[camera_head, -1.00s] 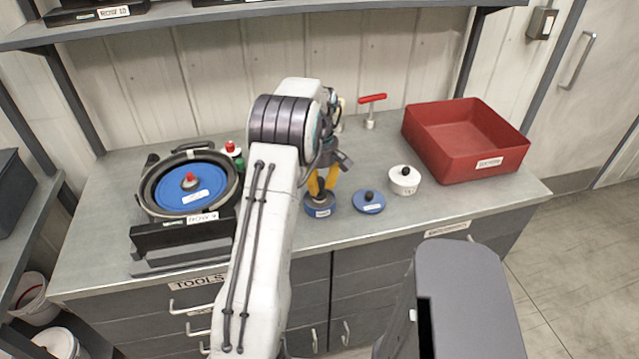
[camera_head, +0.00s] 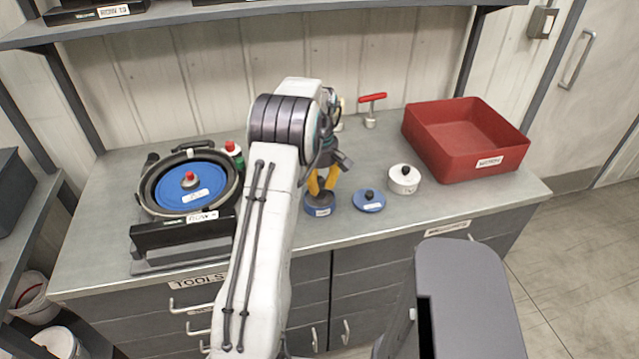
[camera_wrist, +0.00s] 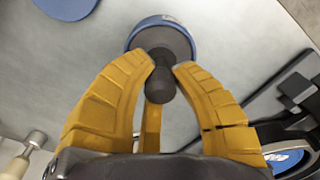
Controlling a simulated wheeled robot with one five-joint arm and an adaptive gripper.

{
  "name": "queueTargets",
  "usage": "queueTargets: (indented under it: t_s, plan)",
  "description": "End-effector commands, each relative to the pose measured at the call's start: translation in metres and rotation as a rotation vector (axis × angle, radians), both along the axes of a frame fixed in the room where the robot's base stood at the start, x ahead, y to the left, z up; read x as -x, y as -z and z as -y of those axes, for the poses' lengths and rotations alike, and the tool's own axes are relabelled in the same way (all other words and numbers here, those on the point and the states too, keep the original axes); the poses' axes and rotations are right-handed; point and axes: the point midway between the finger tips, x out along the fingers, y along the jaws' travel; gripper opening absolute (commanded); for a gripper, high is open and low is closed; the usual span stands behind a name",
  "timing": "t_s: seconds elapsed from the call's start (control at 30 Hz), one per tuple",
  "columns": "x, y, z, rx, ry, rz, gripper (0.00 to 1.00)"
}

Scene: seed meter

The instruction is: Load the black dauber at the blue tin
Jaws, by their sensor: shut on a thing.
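The open blue tin (camera_head: 322,208) stands on the bench in front of my arm, with a white label on its side. It also shows at the top of the wrist view (camera_wrist: 184,29). My gripper (camera_head: 318,188) has yellow fingers and points down over the tin. In the wrist view my gripper (camera_wrist: 162,72) is shut on the black dauber (camera_wrist: 160,85). The dauber's far end is at or in the tin's mouth; how deep it sits I cannot tell.
A red T-handled tool (camera_head: 371,108) stands at the back. The seed meter with its blue disc (camera_head: 184,198) is on the left. Bare bench lies in front of the lid.

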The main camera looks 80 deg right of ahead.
Motion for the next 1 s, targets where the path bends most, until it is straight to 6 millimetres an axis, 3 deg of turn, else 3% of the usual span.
queueTargets:
  t_s: [0.47,1.0]
  plan:
    - [0.0,-0.004,0.0,-0.001,0.0,0.0,0.0]
    - [0.0,-0.041,0.0,0.0,0.0,0.0,0.0]
